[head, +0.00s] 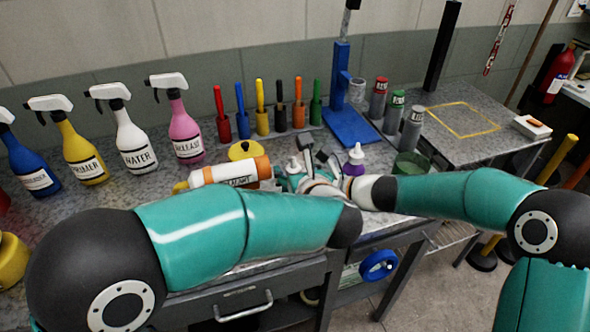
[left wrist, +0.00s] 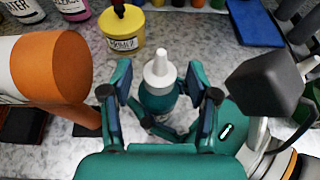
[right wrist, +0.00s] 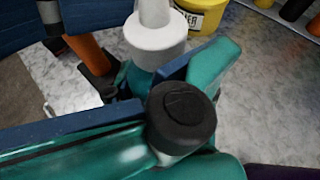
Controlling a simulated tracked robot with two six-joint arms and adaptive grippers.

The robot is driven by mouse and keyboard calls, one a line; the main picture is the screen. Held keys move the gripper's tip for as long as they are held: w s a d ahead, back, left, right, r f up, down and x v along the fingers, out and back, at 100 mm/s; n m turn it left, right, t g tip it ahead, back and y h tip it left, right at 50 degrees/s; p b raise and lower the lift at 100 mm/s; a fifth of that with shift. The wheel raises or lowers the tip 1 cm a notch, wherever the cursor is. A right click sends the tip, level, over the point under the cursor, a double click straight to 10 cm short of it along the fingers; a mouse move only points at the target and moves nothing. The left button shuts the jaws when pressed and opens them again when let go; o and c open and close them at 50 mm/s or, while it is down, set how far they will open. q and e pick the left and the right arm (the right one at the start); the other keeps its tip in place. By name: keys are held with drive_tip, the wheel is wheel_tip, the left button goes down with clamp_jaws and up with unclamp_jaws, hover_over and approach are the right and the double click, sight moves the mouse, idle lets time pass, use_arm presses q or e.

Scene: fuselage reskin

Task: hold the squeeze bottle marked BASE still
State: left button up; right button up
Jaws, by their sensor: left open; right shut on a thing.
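A squeeze bottle with a white nozzle and teal body (left wrist: 157,98) stands upright in the left wrist view; no label on it can be read. In the head view its white nozzle (head: 294,165) shows beyond my arms. In the right wrist view its white cap (right wrist: 155,42) is close up. My left gripper (left wrist: 160,100) is open, one finger on each side of the bottle. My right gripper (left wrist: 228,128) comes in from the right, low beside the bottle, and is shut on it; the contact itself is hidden.
A white and orange sealant cartridge (head: 230,171) lies left of the grippers. A yellow tub (left wrist: 124,31) stands behind the bottle. Spray bottles (head: 130,128) and coloured tools (head: 260,105) line the back.

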use_arm(q)
drive_tip(key=shift+w, duration=0.1)
clamp_jaws()
drive_tip(key=m+h, duration=0.3)
drive_tip(key=shift+a+t, duration=0.35)
drive_tip(key=shift+t, duration=0.05)
drive_tip(key=shift+m+h, duration=0.9)
drive_tip(key=shift+h, duration=0.3)
unclamp_jaws()
drive_tip(key=shift+d, duration=0.1)
